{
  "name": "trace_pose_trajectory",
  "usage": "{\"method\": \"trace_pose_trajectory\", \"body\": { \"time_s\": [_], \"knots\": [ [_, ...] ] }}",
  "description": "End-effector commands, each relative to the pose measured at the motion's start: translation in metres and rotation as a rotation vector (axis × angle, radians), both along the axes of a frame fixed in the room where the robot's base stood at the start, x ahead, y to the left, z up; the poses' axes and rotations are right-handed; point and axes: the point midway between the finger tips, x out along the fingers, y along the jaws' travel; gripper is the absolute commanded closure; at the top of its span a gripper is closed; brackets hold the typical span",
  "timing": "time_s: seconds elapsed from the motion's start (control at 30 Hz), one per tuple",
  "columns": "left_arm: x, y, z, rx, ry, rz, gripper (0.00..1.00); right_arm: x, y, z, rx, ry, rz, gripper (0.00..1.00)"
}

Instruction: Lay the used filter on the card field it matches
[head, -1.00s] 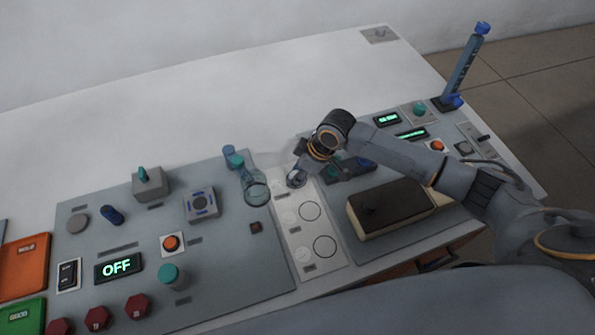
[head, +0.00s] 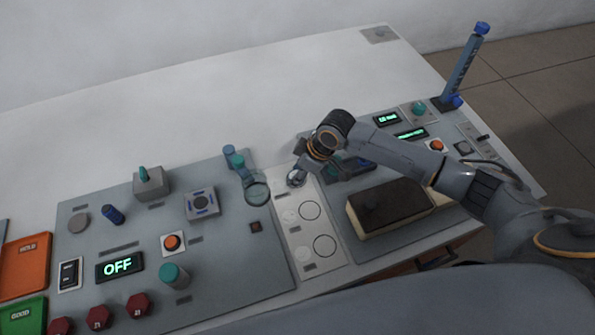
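A white card (head: 297,231) lies between the two grey panels, with large ringed fields (head: 325,246) down its right side and smaller pale circles to their left. My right gripper (head: 296,180) points down at the card's far end and covers what is there. A small pale round shape shows at its fingertips. I cannot tell whether it is the used filter or a printed field, or whether the fingers are open or shut. No filter can be made out for certain elsewhere. My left gripper is not in view.
A clear glass vessel with a dark-rimmed round end (head: 257,193) and teal-blue parts stands just left of the card. A dark-topped block (head: 389,207) lies right of it, below my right forearm. An orange tray (head: 24,266) and a green tray (head: 23,315) sit far left.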

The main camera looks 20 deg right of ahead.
Motion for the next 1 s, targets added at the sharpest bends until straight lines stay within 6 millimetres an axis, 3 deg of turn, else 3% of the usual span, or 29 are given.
{"method": "trace_pose_trajectory", "body": {
  "time_s": [0.17,0.2,0.3,0.53,0.67,1.0],
  "knots": [
    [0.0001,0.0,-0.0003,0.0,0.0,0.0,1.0,-0.0022,-0.0004,-0.0027,-0.003,0.007,0.001,0.86],
    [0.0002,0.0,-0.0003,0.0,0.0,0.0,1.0,-0.0022,-0.0004,-0.0029,-0.003,0.007,0.001,0.55],
    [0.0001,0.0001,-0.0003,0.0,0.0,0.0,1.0,-0.002,-0.0004,-0.0025,-0.002,0.005,0.0,0.35],
    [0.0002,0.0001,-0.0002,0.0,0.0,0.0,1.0,-0.001,-0.0003,-0.0012,-0.001,0.003,0.001,0.33],
    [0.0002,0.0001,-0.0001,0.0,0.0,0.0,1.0,-0.0008,-0.0003,-0.0011,-0.002,0.002,0.0,0.14],
    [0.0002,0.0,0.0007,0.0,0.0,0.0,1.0,-0.0005,-0.0002,0.0001,-0.001,0.002,0.0,0.14]
  ]
}}
